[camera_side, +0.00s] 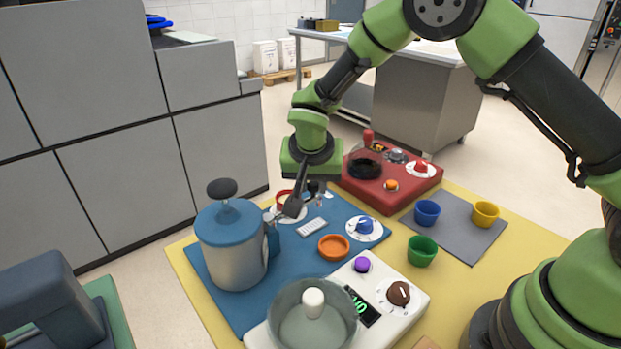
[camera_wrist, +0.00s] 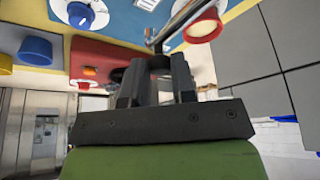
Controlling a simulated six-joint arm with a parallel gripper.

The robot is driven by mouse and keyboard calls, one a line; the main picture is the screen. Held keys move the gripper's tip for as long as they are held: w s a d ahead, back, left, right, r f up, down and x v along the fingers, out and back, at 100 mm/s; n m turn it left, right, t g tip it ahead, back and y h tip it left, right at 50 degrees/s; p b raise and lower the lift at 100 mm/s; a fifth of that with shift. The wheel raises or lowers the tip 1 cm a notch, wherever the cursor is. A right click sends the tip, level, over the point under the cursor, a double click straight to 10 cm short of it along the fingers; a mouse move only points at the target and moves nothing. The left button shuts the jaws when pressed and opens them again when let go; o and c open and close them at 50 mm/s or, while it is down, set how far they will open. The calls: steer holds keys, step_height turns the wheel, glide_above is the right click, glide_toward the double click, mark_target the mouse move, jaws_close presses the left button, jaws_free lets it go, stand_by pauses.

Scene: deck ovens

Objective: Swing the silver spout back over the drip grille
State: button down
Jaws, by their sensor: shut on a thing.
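In the side view my gripper (camera_side: 293,206) points down and left beside the blue-lidded silver canister (camera_side: 232,255). The silver spout (camera_wrist: 182,20) is a thin bar in the wrist view, running from my fingertips (camera_wrist: 158,62) toward the upper right. My jaws are shut on its end, though the exact contact is partly hidden by the dark fingers. A pale slotted plate, likely the drip grille (camera_side: 312,227), lies on the blue mat (camera_side: 285,285) to the right of the fingertips. The spout is not over it.
A red cup (camera_wrist: 204,27) stands close to the spout. A blue knob on a white dial (camera_side: 364,228) and an orange ring (camera_side: 333,247) sit right of the grille. A white scale with a bowl (camera_side: 312,325) is in front. A red unit (camera_side: 387,182) stands behind.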

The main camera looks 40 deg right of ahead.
stand_by(0.3)
steer(key=c, duration=0.9)
jaws_free()
steer(key=shift+c, duration=0.2)
steer(key=v, duration=1)
steer(key=s+d+r+n+t+y, duration=0.1)
steer(key=s+d+r+n+y, duration=0.2)
steer(key=s+r, duration=0.7)
steer(key=s+d+r+n+t+y, duration=0.1)
steer(key=s+t+y, duration=0.1)
steer(key=s, duration=1)
steer(key=shift+s+d+r+n+t, duration=0.15)
steer(key=shift+s+r+n+t, duration=0.25)
steer(key=shift+t, duration=0.1)
